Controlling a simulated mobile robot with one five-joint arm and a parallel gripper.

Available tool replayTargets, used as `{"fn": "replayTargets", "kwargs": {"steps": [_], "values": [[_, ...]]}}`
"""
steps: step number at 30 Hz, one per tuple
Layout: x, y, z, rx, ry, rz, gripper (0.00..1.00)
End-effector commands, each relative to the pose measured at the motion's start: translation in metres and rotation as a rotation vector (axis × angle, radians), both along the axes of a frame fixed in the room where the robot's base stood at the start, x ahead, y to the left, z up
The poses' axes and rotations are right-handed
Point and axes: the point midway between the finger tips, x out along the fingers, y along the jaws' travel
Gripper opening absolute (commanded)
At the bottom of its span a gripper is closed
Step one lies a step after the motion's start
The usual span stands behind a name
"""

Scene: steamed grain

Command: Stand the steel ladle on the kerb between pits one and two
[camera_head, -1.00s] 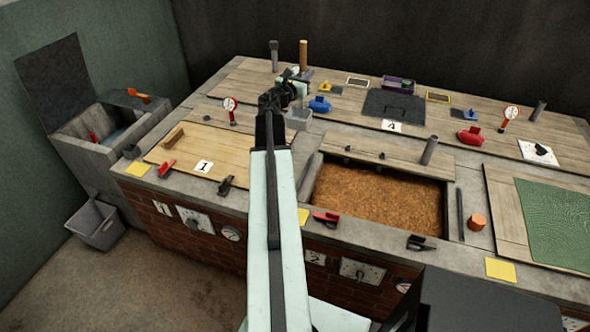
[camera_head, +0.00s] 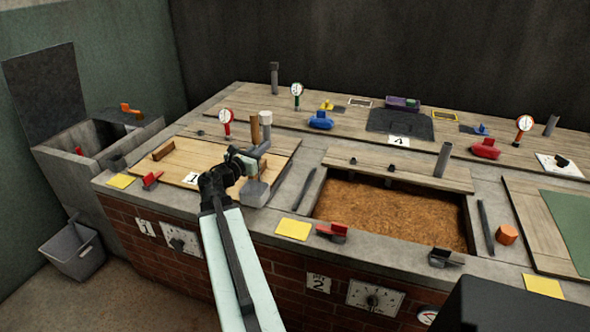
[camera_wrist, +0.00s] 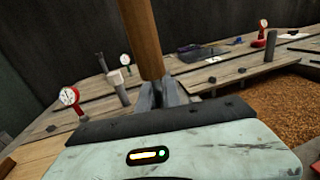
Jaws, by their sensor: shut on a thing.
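The steel ladle shows its brown handle (camera_head: 255,130) upright and its grey bowl (camera_head: 251,194) at the bottom in the head view. My gripper (camera_head: 257,153) is shut on the ladle between handle top and bowl. The handle (camera_wrist: 142,40) also rises through the wrist view; the bowl is hidden there. The bowl appears over the right front edge of the pit one boards (camera_head: 195,160); I cannot tell whether it touches anything. The concrete kerb (camera_head: 291,190) runs between those boards and open pit two (camera_head: 390,210), which holds brown grain.
A dark bar (camera_head: 304,188) lies beside pit two's left edge. A yellow square (camera_head: 293,229) and a red-handled clip (camera_head: 331,232) are at the front edge. A red-based gauge (camera_head: 227,124) and a white-topped post (camera_head: 265,118) stand behind the ladle.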

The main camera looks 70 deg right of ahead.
Motion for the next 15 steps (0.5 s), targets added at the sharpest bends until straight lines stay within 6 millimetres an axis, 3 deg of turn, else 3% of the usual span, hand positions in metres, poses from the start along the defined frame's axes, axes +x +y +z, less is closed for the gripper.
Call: {"fn": "replayTargets", "kwargs": {"steps": [3, 9, 15], "values": [[-0.021, -0.036, -0.005, 0.000, 0.000, -0.006, 0.00], [-0.051, -0.088, -0.011, 0.000, 0.000, -0.006, 0.00], [-0.067, -0.114, -0.013, 0.000, 0.000, -0.002, 0.00]]}}
